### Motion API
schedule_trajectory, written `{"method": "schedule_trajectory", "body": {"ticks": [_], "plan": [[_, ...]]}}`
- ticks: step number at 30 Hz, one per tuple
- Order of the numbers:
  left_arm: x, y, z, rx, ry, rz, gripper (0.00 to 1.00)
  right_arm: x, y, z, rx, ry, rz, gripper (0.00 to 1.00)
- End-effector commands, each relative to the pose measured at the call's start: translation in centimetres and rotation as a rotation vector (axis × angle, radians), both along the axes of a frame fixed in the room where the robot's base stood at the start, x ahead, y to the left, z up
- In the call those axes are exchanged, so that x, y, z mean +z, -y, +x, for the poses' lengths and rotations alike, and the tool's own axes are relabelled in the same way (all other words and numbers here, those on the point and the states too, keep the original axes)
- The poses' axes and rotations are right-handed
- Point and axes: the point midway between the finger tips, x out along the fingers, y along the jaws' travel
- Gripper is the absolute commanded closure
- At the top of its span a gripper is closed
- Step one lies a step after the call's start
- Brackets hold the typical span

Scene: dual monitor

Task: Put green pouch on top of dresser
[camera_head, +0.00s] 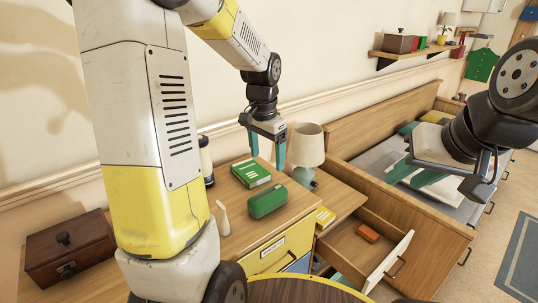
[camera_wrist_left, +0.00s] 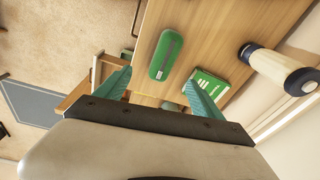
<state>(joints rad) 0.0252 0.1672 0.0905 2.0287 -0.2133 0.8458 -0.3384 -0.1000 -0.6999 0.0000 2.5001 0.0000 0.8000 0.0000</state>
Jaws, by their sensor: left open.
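The green pouch (camera_head: 267,201), a rounded oblong case, lies on the wooden top (camera_head: 238,237) of a unit with a yellow labelled drawer front. I cannot tell whether this unit is the dresser. My left gripper (camera_head: 267,153) is open and empty, above and behind the pouch, close to the lamp. In the left wrist view, the pouch (camera_wrist_left: 165,56) lies beyond the two teal fingers (camera_wrist_left: 158,90), apart from them. My right gripper (camera_head: 416,177) hangs over the bed at the right, away from the pouch; its jaw opening is unclear.
A green book (camera_head: 251,173), a white bottle (camera_head: 222,218), a dark-and-cream cylinder (camera_head: 206,160) and a lamp (camera_head: 305,145) stand near the pouch. An open drawer (camera_head: 350,246) holds an orange item (camera_head: 368,233). A brown box (camera_head: 70,248) sits at the left. A wall shelf (camera_head: 415,54) is at the back.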

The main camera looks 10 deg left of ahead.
Motion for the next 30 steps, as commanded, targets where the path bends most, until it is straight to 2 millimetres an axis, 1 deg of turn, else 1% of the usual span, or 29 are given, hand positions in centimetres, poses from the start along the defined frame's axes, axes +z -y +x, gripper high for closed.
{"method": "schedule_trajectory", "body": {"ticks": [1,3,5,6,10,12,15,18,21,30], "plan": [[2.3,0.1,-1.7,0.040,0.046,-0.014,0.22,0.0,0.0,0.0,0.000,0.000,0.000,0.68],[4.7,0.2,-4.0,0.102,0.095,-0.041,0.22,0.0,0.0,0.0,0.000,0.000,0.000,0.68],[6.3,0.4,-6.1,0.151,0.137,-0.069,0.22,0.0,0.0,0.0,0.000,0.000,0.000,0.68],[7.3,0.5,-7.5,0.185,0.165,-0.089,0.22,0.0,0.0,0.0,0.000,0.000,0.000,0.68],[9.7,0.9,-12.1,0.288,0.251,-0.167,0.22,0.0,0.0,0.0,0.000,0.000,0.000,0.68],[10.4,1.1,-14.2,0.335,0.288,-0.210,0.22,0.0,0.0,0.0,0.000,0.000,0.000,0.68],[10.8,1.4,-16.5,0.388,0.328,-0.265,0.22,0.0,0.0,0.0,0.000,0.000,0.000,0.68],[11.0,1.7,-18.0,0.422,0.351,-0.304,0.22,0.0,0.0,0.0,0.000,0.000,0.000,0.68],[11.0,1.8,-18.7,0.436,0.362,-0.323,0.22,0.0,0.0,0.0,0.000,0.000,0.000,0.68],[11.0,1.8,-18.8,0.440,0.364,-0.327,0.22,0.0,0.0,0.0,0.000,0.000,0.000,0.68]]}}
